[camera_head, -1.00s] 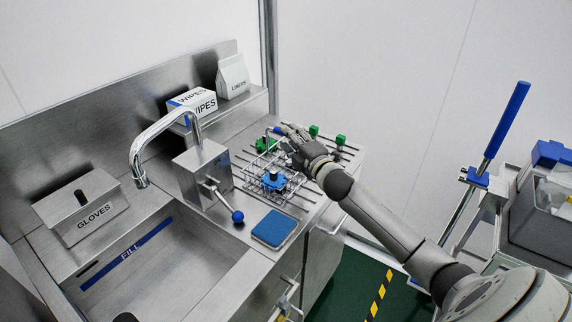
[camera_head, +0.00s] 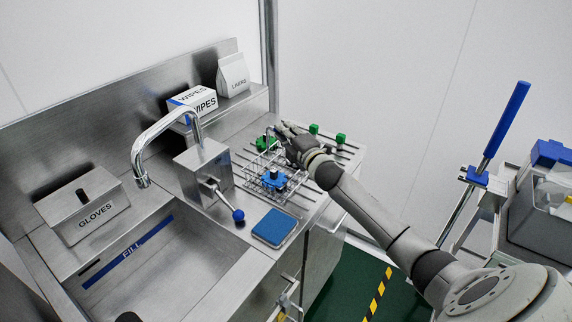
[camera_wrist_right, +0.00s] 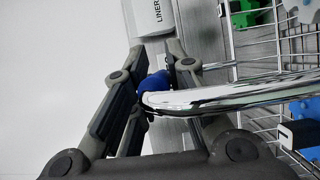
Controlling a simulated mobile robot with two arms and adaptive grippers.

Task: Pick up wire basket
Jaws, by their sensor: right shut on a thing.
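The wire basket (camera_head: 263,190) stands on the ribbed drainboard to the right of the tap, with blue and green parts in it. Its chrome handle (camera_wrist_right: 225,94) crosses the right wrist view. My right gripper (camera_head: 283,130) is at the basket's far side. In the wrist view, my right gripper (camera_wrist_right: 152,84) is shut on the handle, with a blue piece of it between the fingers. The fingers hide part of the handle in the head view. I cannot see a gap under the basket. My left gripper is not in view.
The tap (camera_head: 160,130) and its blue-knobbed lever (camera_head: 238,214) stand left of the basket. A blue pad (camera_head: 273,228) lies in front. Green pieces (camera_head: 341,138) stand behind right. WIPES (camera_head: 193,104) and LINERS (camera_head: 233,75) packs sit on the back shelf.

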